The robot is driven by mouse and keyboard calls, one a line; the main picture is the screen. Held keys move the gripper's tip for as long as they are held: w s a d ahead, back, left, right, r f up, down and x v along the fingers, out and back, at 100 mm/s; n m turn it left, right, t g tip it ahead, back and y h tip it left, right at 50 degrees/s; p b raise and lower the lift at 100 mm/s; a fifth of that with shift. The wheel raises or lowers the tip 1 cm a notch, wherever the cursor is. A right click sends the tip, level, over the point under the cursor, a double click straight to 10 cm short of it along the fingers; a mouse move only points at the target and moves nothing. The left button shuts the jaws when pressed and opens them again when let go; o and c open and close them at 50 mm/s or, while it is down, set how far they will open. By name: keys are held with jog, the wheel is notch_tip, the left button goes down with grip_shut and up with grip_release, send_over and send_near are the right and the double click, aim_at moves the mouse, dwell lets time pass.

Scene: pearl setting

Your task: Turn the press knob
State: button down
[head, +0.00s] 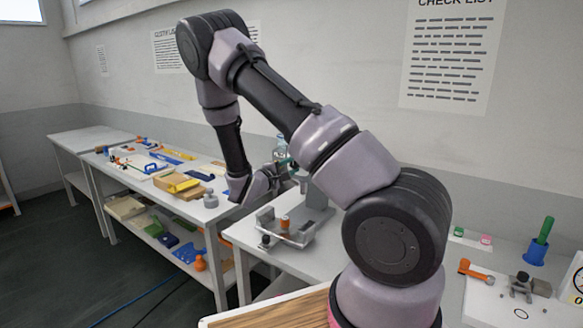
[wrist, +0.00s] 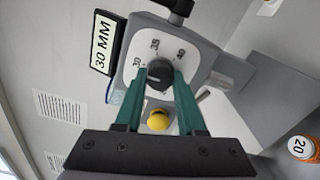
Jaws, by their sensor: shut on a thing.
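The press (head: 315,192) is a grey stand on the white table, partly hidden behind my arm in the head view. In the wrist view its black knob (wrist: 159,74) sits on a white dial (wrist: 158,45) marked 30, 35 and 40. A black-framed sign (wrist: 103,45) beside the dial reads 30 MM. My gripper (wrist: 159,82) has its two teal fingers on opposite sides of the knob, shut on it. The exact pointer direction is hard to read. A yellow button (wrist: 158,119) shows between the fingers. In the head view the fingertips and knob are not clear.
A blue cup with a green cylinder (head: 535,254) and an orange tool (head: 476,271) are at right. A cluttered table (head: 125,150) stands left. Open floor lies in front of it.

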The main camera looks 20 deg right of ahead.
dwell(0.3)
jog(key=c, duration=0.5)
grip_release()
jog(key=shift+a, duration=0.1)
jog(key=v, duration=1)
jog(key=shift+s+a, duration=0.25)
jog(key=shift+a, duration=0.05)
